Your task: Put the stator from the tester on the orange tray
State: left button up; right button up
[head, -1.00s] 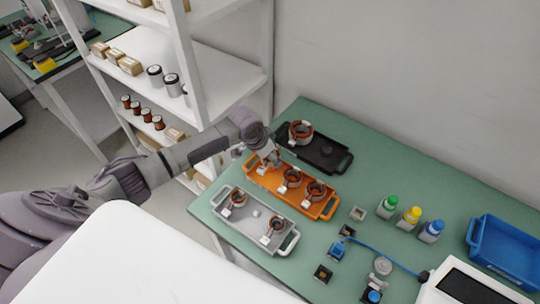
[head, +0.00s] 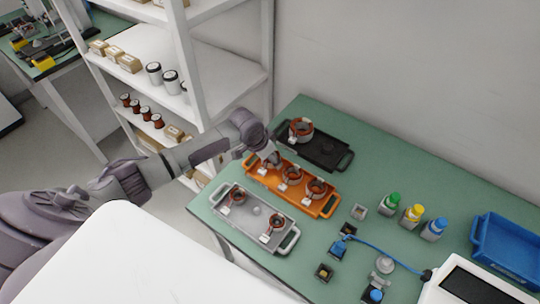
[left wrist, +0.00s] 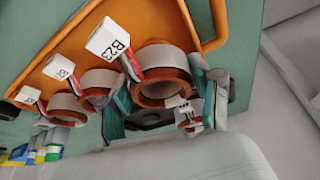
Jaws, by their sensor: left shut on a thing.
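The orange tray (head: 326,211) lies on the green table. Two copper stators, a middle one (head: 291,175) and a right one (head: 317,188), stand in it. My left gripper (head: 270,161) is at the tray's left end, shut on a third stator, which it partly hides in the head view. In the left wrist view this held stator (left wrist: 163,62) sits between the two fingers, over the orange tray (left wrist: 150,16), with a white tag marked B23 (left wrist: 108,39). I cannot tell whether it touches the tray floor. My right gripper is not in view.
A grey tray (head: 253,222) with two stators lies in front, and a black tray (head: 330,152) with one stator behind. Small fixtures with a blue cable (head: 385,257), several capped bottles (head: 412,215), a blue bin (head: 505,255) and a white screen device (head: 465,290) stand to the right.

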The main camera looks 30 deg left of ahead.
pick_arm(q)
jog(key=shift+f, duration=0.5)
jog(key=o, duration=1.3)
jog(key=shift+f, duration=0.1)
jog(key=shift+r+p, duration=2.55)
jog(key=shift+p, duration=0.05)
